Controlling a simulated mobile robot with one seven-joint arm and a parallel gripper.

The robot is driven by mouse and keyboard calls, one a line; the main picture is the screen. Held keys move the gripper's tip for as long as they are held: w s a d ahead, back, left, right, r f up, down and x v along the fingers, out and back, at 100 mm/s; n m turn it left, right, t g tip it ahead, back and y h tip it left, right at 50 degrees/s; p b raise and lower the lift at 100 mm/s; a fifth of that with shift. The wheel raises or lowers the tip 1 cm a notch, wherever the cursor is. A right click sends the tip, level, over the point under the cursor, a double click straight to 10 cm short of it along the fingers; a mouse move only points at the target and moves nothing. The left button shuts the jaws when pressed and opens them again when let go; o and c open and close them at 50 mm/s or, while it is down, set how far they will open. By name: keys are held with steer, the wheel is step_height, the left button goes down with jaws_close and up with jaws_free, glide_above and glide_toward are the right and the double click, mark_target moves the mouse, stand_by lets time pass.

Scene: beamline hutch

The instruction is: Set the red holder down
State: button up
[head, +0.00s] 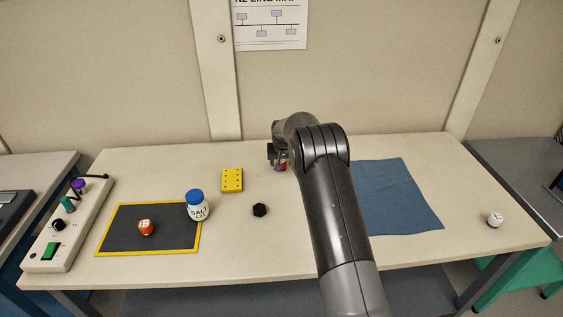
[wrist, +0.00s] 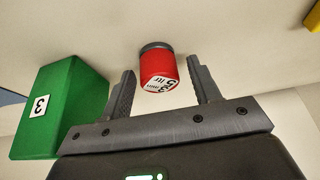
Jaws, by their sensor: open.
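The red holder (wrist: 159,70) is a small red cylinder with a dark grey end and a white printed label. In the wrist view it sits between the two fingers of my gripper (wrist: 162,67), which are spread open with a visible gap on each side. In the head view my gripper (head: 277,156) is low over the back middle of the table (head: 250,260), and only a sliver of the red holder (head: 283,167) shows beside it. The holder appears to stand on the pale tabletop, though its contact is hard to make out.
A blue cloth (head: 395,195) lies right.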

steer(key=shift+r, duration=0.1)
steer(key=shift+r, duration=0.35)
steer(key=s+d+f+v, duration=0.1)
steer(key=s+v, duration=0.1)
steer(key=v, duration=1.1)
steer(key=s+d+f+v, duration=0.1)
steer(key=s+v, duration=0.1)
steer(key=v, duration=1)
steer(key=s+d+r, duration=0.1)
steer(key=s+r, duration=0.3)
steer(key=s, duration=0.4)
steer(key=s+d+r, duration=0.2)
steer(key=s+r, duration=0.3)
steer(key=s, duration=0.3)
steer(key=s+d+f, duration=0.1)
steer(key=s, duration=1.2)
steer(key=s+f+t, duration=0.1)
steer(key=s, duration=1.2)
steer(key=shift+s+d+f, duration=0.35)
steer(key=shift+f, duration=0.05)
